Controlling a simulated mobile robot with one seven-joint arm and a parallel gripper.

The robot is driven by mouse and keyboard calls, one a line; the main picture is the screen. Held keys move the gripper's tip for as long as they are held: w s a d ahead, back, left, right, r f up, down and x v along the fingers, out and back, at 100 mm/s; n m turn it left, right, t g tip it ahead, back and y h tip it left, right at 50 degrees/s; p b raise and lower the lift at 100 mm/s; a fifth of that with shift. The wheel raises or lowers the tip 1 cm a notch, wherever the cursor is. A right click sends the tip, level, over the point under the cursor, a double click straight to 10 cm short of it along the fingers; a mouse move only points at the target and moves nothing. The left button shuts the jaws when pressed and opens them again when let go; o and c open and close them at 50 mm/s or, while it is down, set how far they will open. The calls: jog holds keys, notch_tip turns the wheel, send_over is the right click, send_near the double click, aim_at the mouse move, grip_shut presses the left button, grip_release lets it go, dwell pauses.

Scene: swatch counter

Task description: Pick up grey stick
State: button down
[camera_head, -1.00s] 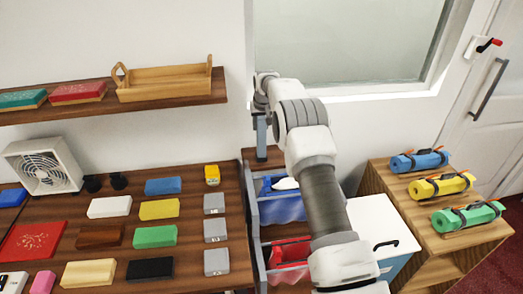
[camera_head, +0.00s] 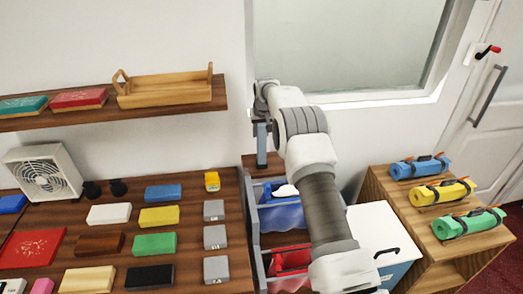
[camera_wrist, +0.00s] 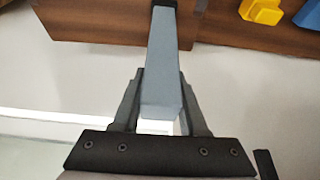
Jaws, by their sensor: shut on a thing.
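The grey stick (camera_head: 262,145) is a long, straight bar, upright in the head view near the wall. My gripper (camera_head: 261,117) is at its upper end. In the wrist view, the two fingers of my gripper (camera_wrist: 160,85) are on either side of the grey stick (camera_wrist: 166,60), shut on it. The stick runs away from the fingers towards the brown wood surface. Its far end overlaps that wood in the head view; I cannot tell whether it touches.
Grey blocks (camera_head: 215,238) and coloured blocks lie on the brown counter (camera_head: 200,190) at left. Blue (camera_head: 282,213) and red (camera_head: 290,260) bins stand below my arm. A wooden stand (camera_head: 430,245) with rolled mats is at right. A shelf (camera_head: 150,108) hangs on the wall.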

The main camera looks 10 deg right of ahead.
jog(key=shift+r, duration=0.1)
jog(key=shift+r, duration=0.5)
jog(key=r, duration=0.1)
jog(key=d+r+b, duration=0.1)
jog(key=r, duration=0.1)
jog(key=shift+s+r, duration=0.2)
jog(key=s+d+r+b, duration=0.2)
jog(key=s+d+r, duration=0.2)
jog(key=d, duration=0.5)
jog(key=v, duration=0.2)
jog(key=shift+d+r, duration=0.25)
jog(key=shift+r, duration=0.1)
